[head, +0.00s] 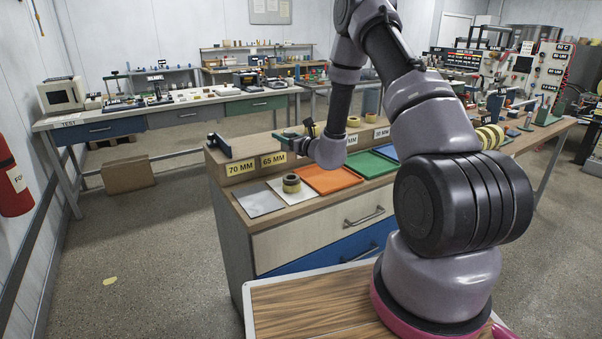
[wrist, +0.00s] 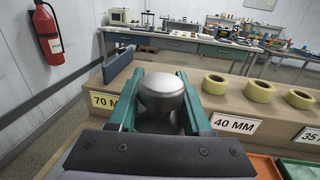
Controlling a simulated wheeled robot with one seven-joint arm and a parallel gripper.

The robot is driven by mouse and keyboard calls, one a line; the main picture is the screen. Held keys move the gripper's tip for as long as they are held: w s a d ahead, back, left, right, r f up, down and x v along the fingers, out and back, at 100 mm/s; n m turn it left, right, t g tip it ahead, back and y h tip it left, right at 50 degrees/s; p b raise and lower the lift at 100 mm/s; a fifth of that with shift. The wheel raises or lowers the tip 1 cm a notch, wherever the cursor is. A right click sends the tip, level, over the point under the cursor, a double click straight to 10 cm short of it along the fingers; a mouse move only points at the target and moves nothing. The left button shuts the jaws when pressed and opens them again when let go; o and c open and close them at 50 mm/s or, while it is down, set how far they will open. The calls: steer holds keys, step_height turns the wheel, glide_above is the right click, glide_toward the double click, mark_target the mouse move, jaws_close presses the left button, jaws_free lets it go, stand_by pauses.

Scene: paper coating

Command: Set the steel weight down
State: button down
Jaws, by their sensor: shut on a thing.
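The steel weight (wrist: 162,90) is a smooth grey metal piece with a rounded, knob-like top. In the wrist view it sits between the two green fingers of my gripper (wrist: 158,82), which is shut on it. Its lower part is hidden by the gripper body. In the head view my gripper (head: 288,138) is over the back of the workbench (head: 243,208), pointing left, near the 65 MM label. The weight is too small there to make out clearly.
Grey (head: 260,202), orange (head: 331,179) and green (head: 371,164) mats lie along the bench front. More tape rolls (wrist: 258,91) sit on the labelled back ledge (wrist: 283,122). A dark blue upright piece (head: 219,145) stands at the left.

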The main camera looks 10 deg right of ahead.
mark_target(286, 148)
steer(key=shift+w+d+f, duration=0.1)
steer(key=shift+d+f, duration=0.05)
steer(key=shift+f, duration=2.25)
steer(key=shift+d+f, duration=0.1)
steer(key=shift+f, duration=2.3)
steer(key=shift+f, duration=0.1)
steer(key=shift+f, duration=0.5)
steer(key=shift+c, duration=1.7)
jaws_free()
